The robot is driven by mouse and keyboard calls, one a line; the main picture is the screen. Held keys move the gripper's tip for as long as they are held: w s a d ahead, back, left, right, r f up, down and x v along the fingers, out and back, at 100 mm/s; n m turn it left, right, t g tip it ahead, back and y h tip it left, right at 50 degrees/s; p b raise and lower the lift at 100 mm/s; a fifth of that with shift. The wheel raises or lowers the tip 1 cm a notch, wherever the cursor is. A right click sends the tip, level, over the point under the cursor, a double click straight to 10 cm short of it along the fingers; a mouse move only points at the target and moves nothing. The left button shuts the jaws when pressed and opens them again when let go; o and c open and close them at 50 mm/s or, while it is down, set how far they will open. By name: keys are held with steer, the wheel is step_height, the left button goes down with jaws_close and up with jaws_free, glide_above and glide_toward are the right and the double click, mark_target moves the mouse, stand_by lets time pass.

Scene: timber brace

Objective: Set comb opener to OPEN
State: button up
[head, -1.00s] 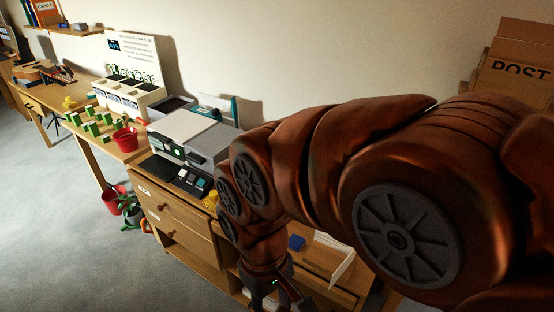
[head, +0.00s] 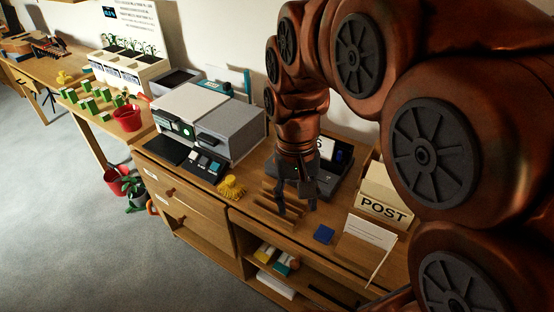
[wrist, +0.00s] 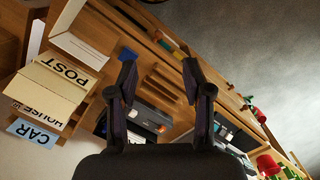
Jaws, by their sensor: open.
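My gripper (head: 297,206) points down over the wooden bench, with open, empty fingers; it also shows in the wrist view (wrist: 160,78). Below it is a slotted wooden rack (head: 268,207), which also shows between and beyond the fingers in the wrist view (wrist: 164,84). No part is clearly marked as the comb opener, and I cannot read an OPEN mark. A grey and white machine (head: 228,128) with a dark front panel stands to the left of my gripper. A dark device (head: 343,172) stands just behind my gripper, which partly hides it.
A yellow object (head: 231,187) and a blue block (head: 324,234) lie on the bench. A POST box (head: 384,207) and a white card (head: 370,232) stand at right. Green blocks (head: 92,103) and a red pot (head: 127,118) are far left. Open grey floor (head: 60,210) lies in front.

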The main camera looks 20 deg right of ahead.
steer(key=w+d+f+m+b, duration=0.2)
steer(key=w+d+f+b, duration=0.1)
steer(key=w, duration=0.8)
steer(key=w+d+f+m+t+b, duration=0.1)
steer(key=w+d+f+m+b, duration=0.2)
steer(key=w, duration=0.9)
steer(key=w+d+f+m+b, duration=0.2)
steer(key=w+d+f+b, duration=0.3)
steer(key=w, duration=0.7)
steer(key=shift+d+f+m, duration=0.2)
steer(key=shift+f+m, duration=0.2)
steer(key=shift+f, duration=0.8)
steer(key=shift+w+d+f, duration=0.2)
steer(key=shift+w+f, duration=0.15)
steer(key=shift+f, duration=3.9)
steer(key=shift+c, duration=0.4)
jaws_close()
